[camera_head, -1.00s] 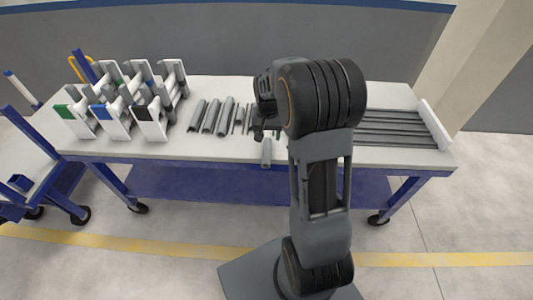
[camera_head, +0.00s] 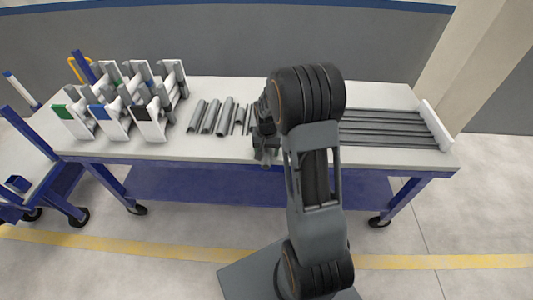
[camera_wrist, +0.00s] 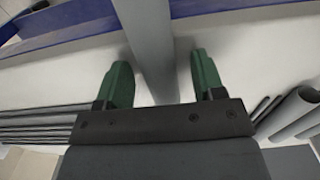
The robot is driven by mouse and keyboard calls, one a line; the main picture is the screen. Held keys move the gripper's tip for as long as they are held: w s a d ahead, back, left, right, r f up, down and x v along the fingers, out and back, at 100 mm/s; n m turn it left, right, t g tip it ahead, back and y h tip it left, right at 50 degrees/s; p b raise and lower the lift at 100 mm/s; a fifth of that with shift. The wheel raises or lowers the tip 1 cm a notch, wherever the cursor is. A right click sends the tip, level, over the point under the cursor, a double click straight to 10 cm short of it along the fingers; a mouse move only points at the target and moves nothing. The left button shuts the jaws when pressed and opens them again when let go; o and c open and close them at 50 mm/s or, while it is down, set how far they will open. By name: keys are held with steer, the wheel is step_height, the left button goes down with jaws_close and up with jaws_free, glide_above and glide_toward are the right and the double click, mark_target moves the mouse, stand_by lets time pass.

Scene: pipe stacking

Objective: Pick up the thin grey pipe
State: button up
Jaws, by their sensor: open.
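My gripper (camera_wrist: 164,85) is open, with green fingertips. In the wrist view a smooth grey pipe (camera_wrist: 150,40) runs from the top edge down between the two fingers, with a gap on each side. Its lower end shows just above the gripper's dark bar. I cannot tell how high the fingers are relative to it. In the head view my gripper (camera_head: 266,150) is over the front of the white table, and my arm hides most of the area there. Thin grey pipes (camera_head: 239,117) lie just left of it.
Thicker grey pipes (camera_head: 212,117) lie further left on the table (camera_head: 180,152). White racks (camera_head: 110,115) stand at the table's left. Long dark bars (camera_head: 390,127) lie at the right beside a white end block (camera_head: 436,125). A blue cart (camera_head: 45,170) stands at far left.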

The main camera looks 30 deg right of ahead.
steer(key=c, duration=1)
steer(key=shift+r, duration=0.1)
